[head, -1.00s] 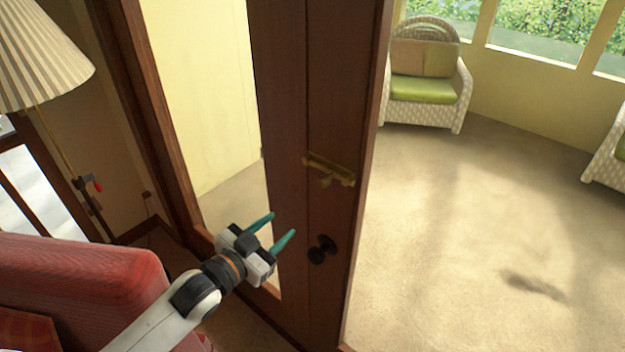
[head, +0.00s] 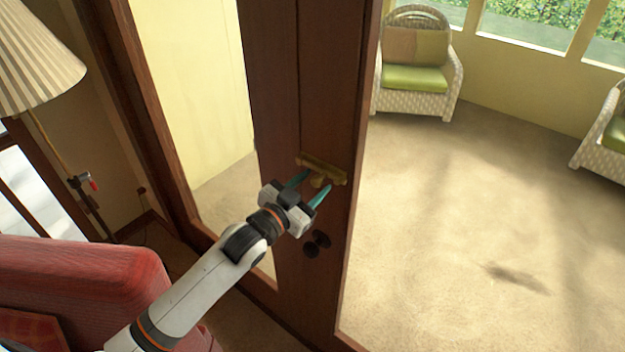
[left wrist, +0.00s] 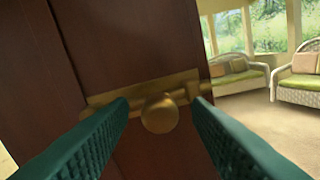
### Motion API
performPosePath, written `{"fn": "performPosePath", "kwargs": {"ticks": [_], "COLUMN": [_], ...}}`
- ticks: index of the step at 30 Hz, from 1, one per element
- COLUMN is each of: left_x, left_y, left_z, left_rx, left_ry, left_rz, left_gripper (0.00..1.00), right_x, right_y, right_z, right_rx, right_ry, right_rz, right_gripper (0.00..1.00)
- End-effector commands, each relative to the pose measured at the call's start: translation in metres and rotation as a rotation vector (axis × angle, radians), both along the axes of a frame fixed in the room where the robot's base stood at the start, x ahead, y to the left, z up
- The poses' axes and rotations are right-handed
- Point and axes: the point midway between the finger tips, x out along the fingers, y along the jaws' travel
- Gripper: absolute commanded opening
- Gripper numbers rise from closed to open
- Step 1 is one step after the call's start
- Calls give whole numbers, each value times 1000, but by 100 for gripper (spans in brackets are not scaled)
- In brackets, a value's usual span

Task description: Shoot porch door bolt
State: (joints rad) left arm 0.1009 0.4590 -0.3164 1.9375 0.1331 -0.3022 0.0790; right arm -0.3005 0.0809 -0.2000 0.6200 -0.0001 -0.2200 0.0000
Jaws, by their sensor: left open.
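The brass bolt (head: 322,170) is mounted across the dark wooden door (head: 338,90), near its free edge. In the left wrist view the bolt's plate (left wrist: 105,97) and its round knob (left wrist: 160,115) show clearly. My left gripper (head: 314,184) is open, with its teal fingers pointing at the bolt. In the left wrist view the left gripper (left wrist: 162,112) has one finger on each side of the knob, with visible space between each finger and the knob. I cannot tell whether the fingertips touch the plate. My right gripper is not in view.
A dark round door knob (head: 317,243) sits just below the gripper. A red upholstered chair (head: 85,290) is at the lower left, and a pleated lamp (head: 40,60) stands behind it. Beyond the door is open carpet with wicker chairs (head: 415,75).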

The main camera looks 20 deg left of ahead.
Motion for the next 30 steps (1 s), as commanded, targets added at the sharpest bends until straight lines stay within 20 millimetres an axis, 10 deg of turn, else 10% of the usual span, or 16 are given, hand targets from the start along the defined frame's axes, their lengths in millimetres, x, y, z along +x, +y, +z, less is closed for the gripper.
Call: {"fn": "performPosePath", "kwargs": {"ticks": [10,19,30], "left_x": [5,5,15], "left_y": [-2,-2,27], "left_z": [-1,-1,-1], "left_rx": [0,0,7], "left_ry": [1,1,0], "left_rz": [-1,-1,2], "left_gripper": [45,0,0], "right_x": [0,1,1], "right_y": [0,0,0], "right_z": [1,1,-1], "right_rx": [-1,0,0], "right_ry": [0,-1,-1], "right_rz": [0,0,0], "right_gripper": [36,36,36]}}
